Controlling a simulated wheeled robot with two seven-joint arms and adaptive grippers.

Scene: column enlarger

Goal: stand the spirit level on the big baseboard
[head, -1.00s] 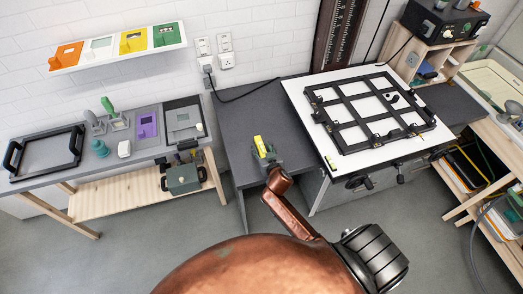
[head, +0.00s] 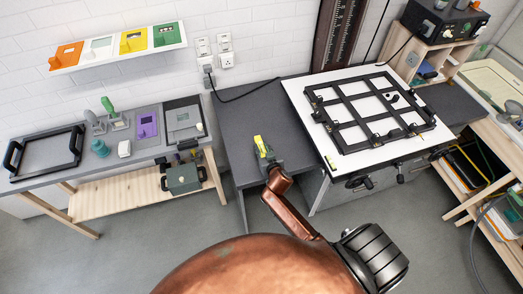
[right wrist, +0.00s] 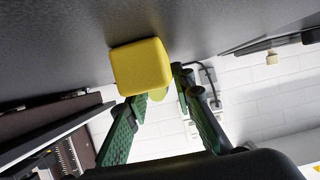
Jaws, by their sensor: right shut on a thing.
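The spirit level, a small yellow block (head: 258,141), is in my right gripper (head: 264,152) above the dark grey bench, left of the big baseboard. In the right wrist view the yellow block (right wrist: 142,67) sits at the tips of the green fingers (right wrist: 160,94), which are shut on it. Whether it touches the dark surface beside it there is unclear. The big baseboard (head: 299,92) is white and carries a black multi-bladed easel frame (head: 347,113). My left gripper is not in view.
The dark bench (head: 238,128) is mostly clear around my gripper. A dark upright column (head: 338,35) stands behind the baseboard. Black knobs (head: 359,182) stick out below its front edge.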

